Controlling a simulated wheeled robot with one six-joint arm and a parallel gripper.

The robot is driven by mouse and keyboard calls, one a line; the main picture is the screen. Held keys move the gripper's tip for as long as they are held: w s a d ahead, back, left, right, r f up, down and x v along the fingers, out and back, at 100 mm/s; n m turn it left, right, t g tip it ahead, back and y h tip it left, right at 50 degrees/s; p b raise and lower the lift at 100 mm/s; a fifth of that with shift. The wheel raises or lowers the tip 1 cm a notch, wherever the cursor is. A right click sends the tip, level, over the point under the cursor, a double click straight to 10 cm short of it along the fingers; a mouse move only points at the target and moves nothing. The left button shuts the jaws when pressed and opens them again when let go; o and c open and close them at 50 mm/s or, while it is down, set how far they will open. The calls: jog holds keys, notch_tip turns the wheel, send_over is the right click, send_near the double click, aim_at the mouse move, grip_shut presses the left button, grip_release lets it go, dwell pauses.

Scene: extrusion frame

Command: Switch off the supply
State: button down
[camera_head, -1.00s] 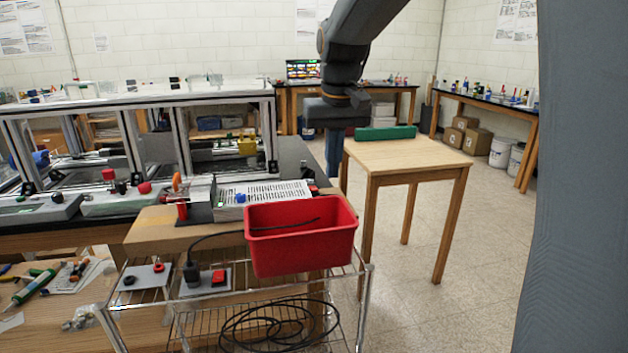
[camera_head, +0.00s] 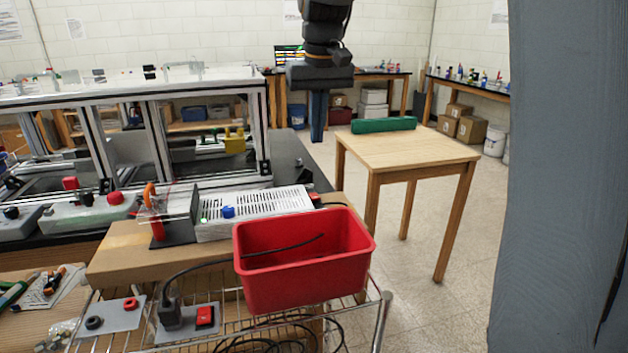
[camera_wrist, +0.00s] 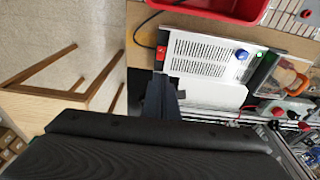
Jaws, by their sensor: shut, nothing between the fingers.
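The supply is a white box with a slotted top (camera_head: 262,206), on the brown board behind the red bin. It has a blue knob (camera_head: 228,211) and a small lit green light. In the wrist view the supply (camera_wrist: 208,56) lies ahead of my gripper, with a red switch (camera_wrist: 161,52) at its near left end. The switch's rocker position is too small to tell. My gripper (camera_head: 318,136) points down beyond the supply, to its right in the head view, apart from it. Its fingers (camera_wrist: 160,84) are shut and empty in the wrist view.
A red bin (camera_head: 305,280) stands in front of the supply on a wire cart. A socket plate with a black plug and red switch (camera_head: 205,316) lies left of it. The aluminium frame (camera_head: 264,130) stands behind left. A wooden table (camera_head: 410,150) with a green block stands right.

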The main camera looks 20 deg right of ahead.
jog(key=p, duration=0.3)
send_over(315, 197)
jog(key=f, duration=1.2)
jog(key=shift+s, duration=0.3)
jog(key=shift+s+f, duration=0.15)
jog(key=shift+f, duration=0.75)
